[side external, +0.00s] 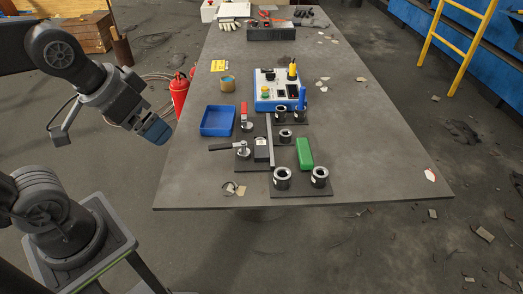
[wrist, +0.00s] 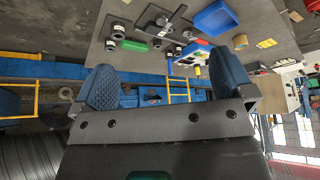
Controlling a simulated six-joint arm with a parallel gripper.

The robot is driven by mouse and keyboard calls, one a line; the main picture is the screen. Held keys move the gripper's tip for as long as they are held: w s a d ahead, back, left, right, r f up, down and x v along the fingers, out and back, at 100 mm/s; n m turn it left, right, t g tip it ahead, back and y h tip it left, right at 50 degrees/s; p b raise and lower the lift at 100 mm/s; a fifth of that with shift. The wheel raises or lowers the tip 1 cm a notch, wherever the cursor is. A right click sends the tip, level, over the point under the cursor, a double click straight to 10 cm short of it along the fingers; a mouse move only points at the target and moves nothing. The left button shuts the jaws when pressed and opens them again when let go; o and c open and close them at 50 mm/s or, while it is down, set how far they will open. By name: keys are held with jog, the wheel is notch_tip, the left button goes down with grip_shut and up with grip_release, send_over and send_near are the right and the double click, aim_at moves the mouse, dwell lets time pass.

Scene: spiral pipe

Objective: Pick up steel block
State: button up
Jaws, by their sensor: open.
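A small dark grey block (side external: 261,151), which looks like the steel block, sits on a dark fixture plate (side external: 243,164) near the table's front. It stands beside an upright dark bar (side external: 270,135) and a toggle clamp (side external: 225,147). In the wrist view the fixture shows small and far off at the top, and I cannot clearly pick out the block there. My gripper (side external: 155,131) hangs in the air off the table's left edge, well apart from the block. In the wrist view its blue padded fingers (wrist: 165,86) are wide apart with nothing between them.
A blue tray (side external: 218,121) lies left of the fixture. A green block (side external: 304,154) and several dark ring-shaped parts (side external: 282,178) are to its right. A blue control box (side external: 279,90) stands behind.

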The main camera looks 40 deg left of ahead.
jog(key=w+r+m+g, duration=0.2)
jog(key=w, duration=0.4)
jog(key=m+g, duration=0.4)
jog(key=m, duration=0.3)
send_over(259, 148)
notch_tip(259, 148, down, 10)
notch_tip(259, 148, down, 13)
jog(key=shift+s+d+f, duration=0.1)
jog(key=shift+f, duration=0.1)
jog(key=shift+c, duration=0.5)
jog(key=shift+r, duration=0.1)
jog(key=c, duration=1.1)
